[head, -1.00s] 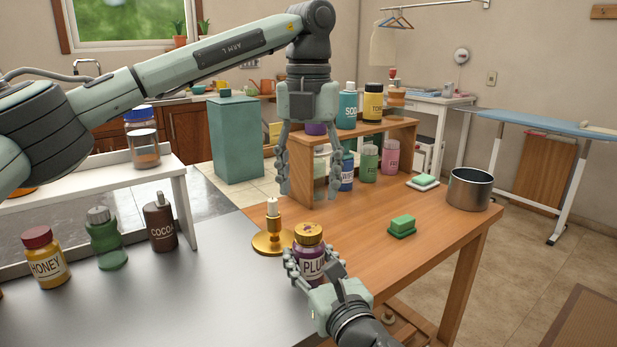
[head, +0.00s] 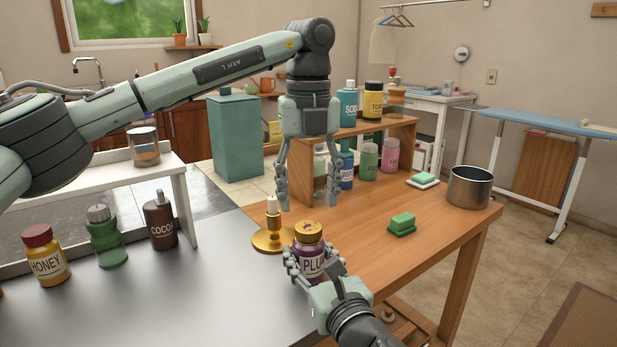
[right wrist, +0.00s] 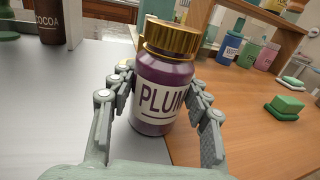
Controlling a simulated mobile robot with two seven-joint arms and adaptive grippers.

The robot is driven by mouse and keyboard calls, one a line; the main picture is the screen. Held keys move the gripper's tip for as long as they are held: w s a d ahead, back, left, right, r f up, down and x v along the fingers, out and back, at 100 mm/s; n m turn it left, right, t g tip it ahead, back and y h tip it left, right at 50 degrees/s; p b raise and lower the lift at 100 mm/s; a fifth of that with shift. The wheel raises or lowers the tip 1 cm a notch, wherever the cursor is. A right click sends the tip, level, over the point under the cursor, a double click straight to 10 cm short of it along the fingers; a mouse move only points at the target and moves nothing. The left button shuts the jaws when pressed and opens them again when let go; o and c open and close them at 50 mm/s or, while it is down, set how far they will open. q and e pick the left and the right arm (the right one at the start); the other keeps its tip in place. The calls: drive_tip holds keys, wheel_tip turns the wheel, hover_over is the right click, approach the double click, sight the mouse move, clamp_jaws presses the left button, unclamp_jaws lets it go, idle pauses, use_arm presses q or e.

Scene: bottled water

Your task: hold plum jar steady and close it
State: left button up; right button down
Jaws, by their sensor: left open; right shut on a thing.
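The plum jar (head: 310,266) is purple with a white label and stands upright near the seam between the grey and wooden tops. Its gold lid (head: 308,231) sits on its mouth; I cannot tell how tight it is. My right gripper (head: 307,272) is shut around the jar's body from the near side. In the right wrist view, the jar (right wrist: 163,98) stands between the two fingers, with the lid (right wrist: 172,36) clear above them. My left gripper (head: 308,200) is open and empty, pointing down above the jar, its fingertips higher than the lid.
A gold candlestick (head: 272,238) stands just left of the jar. A green sponge (head: 402,222) and a metal pot (head: 469,187) are to the right. A wooden shelf (head: 398,131) with several bottles stands behind. Honey (head: 46,259) and cocoa (head: 160,222) containers are at left.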

sight(308, 226)
use_arm(q)
drive_tip(key=shift+f, duration=2.6)
drive_tip(key=shift+c, duration=0.5)
drive_tip(key=c, duration=1.1)
drive_tip(key=m, duration=1.9)
drive_tip(key=o, duration=1.3)
drive_tip(key=shift+o, duration=0.2)
drive_tip(key=shift+r, duration=0.1)
